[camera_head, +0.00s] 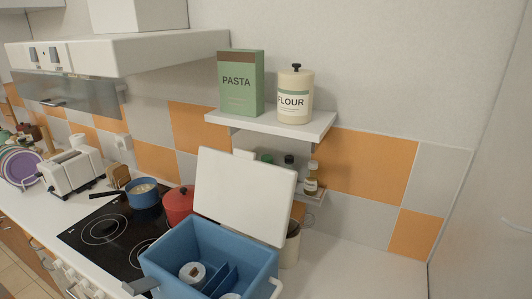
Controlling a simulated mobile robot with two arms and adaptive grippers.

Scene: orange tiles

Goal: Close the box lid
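A blue box (181,252) stands on the counter at the lower middle. Its white lid (246,194) is open and stands up at the box's back edge, leaning back a little. The box is open at the top. Inside are a blue divider (222,279) and a white cylindrical item (192,273). White handle parts show at the box's left and right sides. A small grey piece (146,284) is at the left front corner; I cannot tell what it is. The box's front is cut off by the frame. I cannot make out either gripper.
A shelf (277,126) with a pasta box (240,83) and flour canister (295,92) hangs above the lid. Bottles (311,179) stand behind it. A red pot (178,206) and blue pan (142,193) are left. The counter right (350,272) is clear.

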